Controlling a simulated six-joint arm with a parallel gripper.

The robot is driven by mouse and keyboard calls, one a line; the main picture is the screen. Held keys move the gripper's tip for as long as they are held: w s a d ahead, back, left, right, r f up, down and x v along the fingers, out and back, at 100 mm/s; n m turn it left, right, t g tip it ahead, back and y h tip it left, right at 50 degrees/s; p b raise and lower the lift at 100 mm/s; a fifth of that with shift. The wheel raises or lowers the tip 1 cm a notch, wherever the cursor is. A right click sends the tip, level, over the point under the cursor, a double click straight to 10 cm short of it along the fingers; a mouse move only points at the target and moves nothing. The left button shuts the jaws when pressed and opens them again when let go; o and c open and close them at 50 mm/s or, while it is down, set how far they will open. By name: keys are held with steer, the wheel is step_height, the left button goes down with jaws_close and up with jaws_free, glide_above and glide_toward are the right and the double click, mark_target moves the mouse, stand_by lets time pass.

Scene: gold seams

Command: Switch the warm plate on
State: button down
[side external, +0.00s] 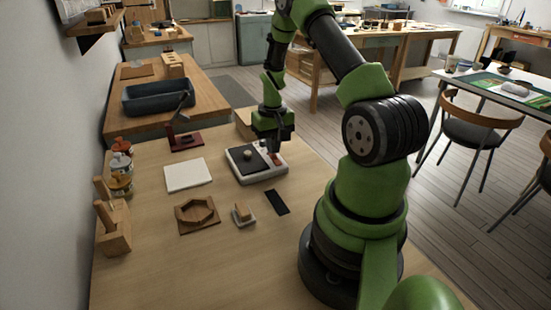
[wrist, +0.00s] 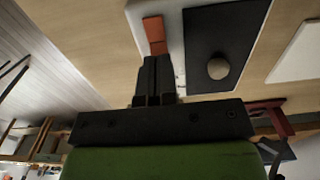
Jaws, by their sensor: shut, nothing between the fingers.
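The warm plate (side external: 262,176) is a pale, low box with a dark square top (side external: 241,161); in the wrist view its dark top (wrist: 234,30) fills the upper right. A small round tan thing (side external: 247,154) sits on the dark top and also shows in the wrist view (wrist: 218,68). An orange-red switch (wrist: 155,35) lies on the pale strip beside the dark top. My gripper (side external: 275,155) is shut and empty, pointing down over that strip. In the wrist view its fingertips (wrist: 157,60) are right beside the switch; I cannot tell whether they touch it.
A dark red stand (side external: 185,141) is behind. Jars (side external: 121,172) and a wooden holder (side external: 114,228) line the left edge. The front of the table is clear.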

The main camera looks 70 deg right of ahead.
steer(key=shift+f, duration=0.65)
steer(key=shift+r, duration=3.55)
